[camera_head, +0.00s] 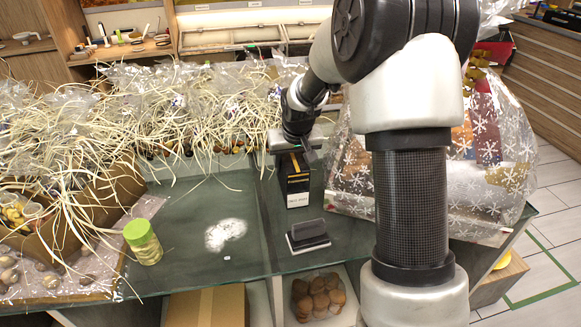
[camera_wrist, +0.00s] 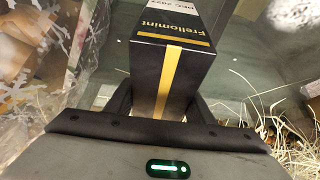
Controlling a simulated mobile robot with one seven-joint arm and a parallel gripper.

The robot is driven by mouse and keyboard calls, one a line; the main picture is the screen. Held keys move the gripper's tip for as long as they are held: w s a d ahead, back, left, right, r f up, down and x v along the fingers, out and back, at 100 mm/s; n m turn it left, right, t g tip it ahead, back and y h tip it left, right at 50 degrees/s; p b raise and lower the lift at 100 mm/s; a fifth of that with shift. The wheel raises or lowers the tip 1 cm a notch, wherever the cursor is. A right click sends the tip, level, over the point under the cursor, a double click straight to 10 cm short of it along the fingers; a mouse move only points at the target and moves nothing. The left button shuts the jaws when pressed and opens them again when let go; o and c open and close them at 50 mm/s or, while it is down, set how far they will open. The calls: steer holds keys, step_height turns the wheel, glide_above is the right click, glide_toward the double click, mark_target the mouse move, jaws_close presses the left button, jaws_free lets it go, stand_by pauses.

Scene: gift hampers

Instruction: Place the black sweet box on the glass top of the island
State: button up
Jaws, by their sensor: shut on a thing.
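The black sweet box (camera_head: 293,182), with a yellow stripe and a white label at its lower end, is upright under my gripper (camera_head: 290,150). In the wrist view the black sweet box (camera_wrist: 188,55) reads "Frellomint" and sits between the two fingers of my gripper (camera_wrist: 162,100), which is shut on it. The fingertips are partly hidden by the box. The box is over the green glass top of the island (camera_head: 180,250), and I cannot tell whether its base touches the glass.
A dark stand on a pale base (camera_head: 308,236) is just in front of the box. A snowflake-wrapped hamper (camera_head: 470,180) is close on the right. Straw-filled crates (camera_head: 60,220) and a green-lidded jar (camera_head: 143,242) are left. Bare glass with a white patch (camera_head: 226,234) lies between.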

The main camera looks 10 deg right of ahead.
steer(key=shift+f, duration=0.25)
steer(key=o, duration=1.3)
steer(key=shift+r, duration=0.1)
